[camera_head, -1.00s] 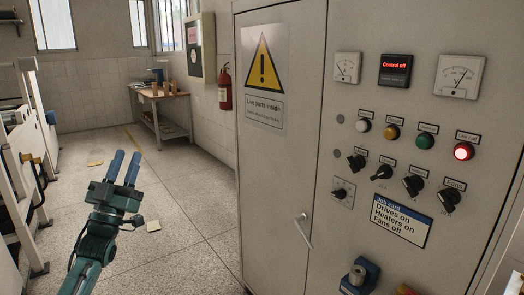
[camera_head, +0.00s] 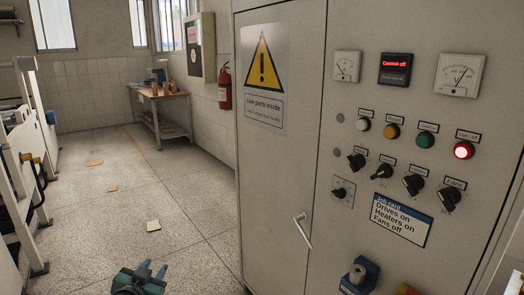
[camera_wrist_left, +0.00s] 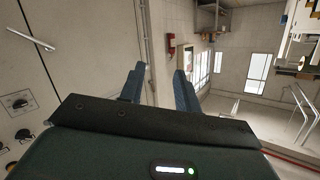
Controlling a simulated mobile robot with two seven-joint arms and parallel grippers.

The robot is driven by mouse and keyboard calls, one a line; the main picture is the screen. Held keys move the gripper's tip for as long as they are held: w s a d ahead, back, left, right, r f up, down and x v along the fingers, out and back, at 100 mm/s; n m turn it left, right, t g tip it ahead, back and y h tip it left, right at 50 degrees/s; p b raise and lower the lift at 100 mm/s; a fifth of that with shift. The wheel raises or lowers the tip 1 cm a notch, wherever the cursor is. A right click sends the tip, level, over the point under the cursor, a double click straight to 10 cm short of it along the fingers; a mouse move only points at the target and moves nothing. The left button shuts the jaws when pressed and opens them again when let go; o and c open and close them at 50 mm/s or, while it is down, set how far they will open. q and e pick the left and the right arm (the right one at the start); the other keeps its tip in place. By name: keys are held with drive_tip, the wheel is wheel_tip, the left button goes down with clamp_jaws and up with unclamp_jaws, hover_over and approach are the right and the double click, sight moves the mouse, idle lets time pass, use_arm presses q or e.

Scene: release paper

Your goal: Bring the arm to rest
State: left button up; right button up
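My left gripper (camera_head: 154,266) is low at the bottom edge of the head view, left of the cabinet, and most of its arm is out of frame. Its two blue fingers stand apart with nothing between them. They also show apart and empty in the left wrist view (camera_wrist_left: 158,88), with floor and wall beyond. My right gripper is not in view. The grey control cabinet (camera_head: 280,170) stands to the right, apart from the left gripper. Its display (camera_head: 395,69) reads "Control off" and a red lamp (camera_head: 464,150) is lit.
The cabinet's door handle (camera_head: 303,231) juts out near the left gripper's side. A blue fitting (camera_head: 360,275) sits low on the right. White frames (camera_head: 25,170) line the left. A workbench (camera_head: 160,98) stands at the back. The floor (camera_head: 190,195) between is mostly clear.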

use_arm(q)
drive_tip(key=s+d+f+g+h, duration=0.1)
drive_tip(key=s+d+f, duration=0.3)
drive_tip(key=s, duration=0.6)
drive_tip(key=s+d+f+g+h, duration=0.1)
drive_tip(key=s+d+f, duration=0.3)
drive_tip(key=s, duration=0.6)
drive_tip(key=s+d+f+g+h, duration=0.1)
drive_tip(key=s+d+f, duration=0.3)
drive_tip(key=s, duration=0.6)
drive_tip(key=shift+s+d+f+n+g, duration=0.15)
drive_tip(key=shift+d+f+n+g, duration=0.2)
drive_tip(key=shift+d+g, duration=0.45)
drive_tip(key=shift+d, duration=0.1)
